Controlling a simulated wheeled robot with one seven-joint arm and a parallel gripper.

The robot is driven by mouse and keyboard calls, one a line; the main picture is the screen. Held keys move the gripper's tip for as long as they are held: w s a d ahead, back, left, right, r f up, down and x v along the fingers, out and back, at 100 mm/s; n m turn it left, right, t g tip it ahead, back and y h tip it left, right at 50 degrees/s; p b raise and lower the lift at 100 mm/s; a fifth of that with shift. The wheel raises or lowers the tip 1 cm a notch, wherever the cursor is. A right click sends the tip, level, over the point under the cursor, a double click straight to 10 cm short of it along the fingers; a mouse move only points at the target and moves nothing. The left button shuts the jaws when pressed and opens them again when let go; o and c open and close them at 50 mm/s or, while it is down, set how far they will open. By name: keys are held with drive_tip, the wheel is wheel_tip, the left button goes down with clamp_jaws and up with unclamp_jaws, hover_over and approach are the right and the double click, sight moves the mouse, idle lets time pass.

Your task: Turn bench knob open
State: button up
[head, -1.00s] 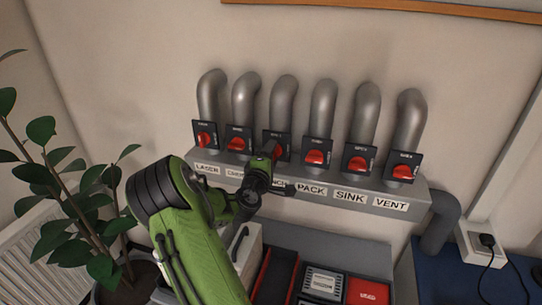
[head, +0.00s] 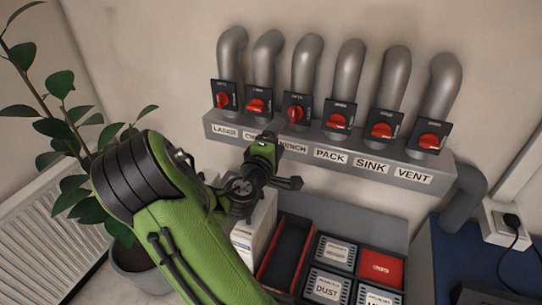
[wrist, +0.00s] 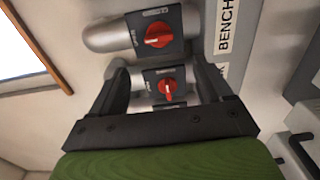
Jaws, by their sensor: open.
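The bench knob (head: 295,113) is a red handle on a dark plate, third from the left, above the BENCH label (head: 293,145). Its handle stands roughly upright in the head view. In the wrist view the bench knob (wrist: 159,37) is near the top, level with the BENCH label (wrist: 228,28), its handle lying roughly across the picture. My gripper (head: 267,147) is below and left of it, apart from it. In the wrist view its two dark fingers are spread and empty, with a neighbouring red knob (wrist: 167,90) seen between them.
Other red knobs line the grey rail (head: 440,178), each under a grey pipe; PACK (head: 338,120) is just right. A red-lined tray (head: 285,255) and labelled boxes are below. A plant (head: 75,130) stands left. Open air lies before the panel.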

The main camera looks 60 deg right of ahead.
drive_tip(key=a+b, duration=0.3)
drive_tip(key=s+a+b, duration=0.1)
drive_tip(key=a+b, duration=0.1)
drive_tip(key=shift+w, duration=0.1)
idle(0.5)
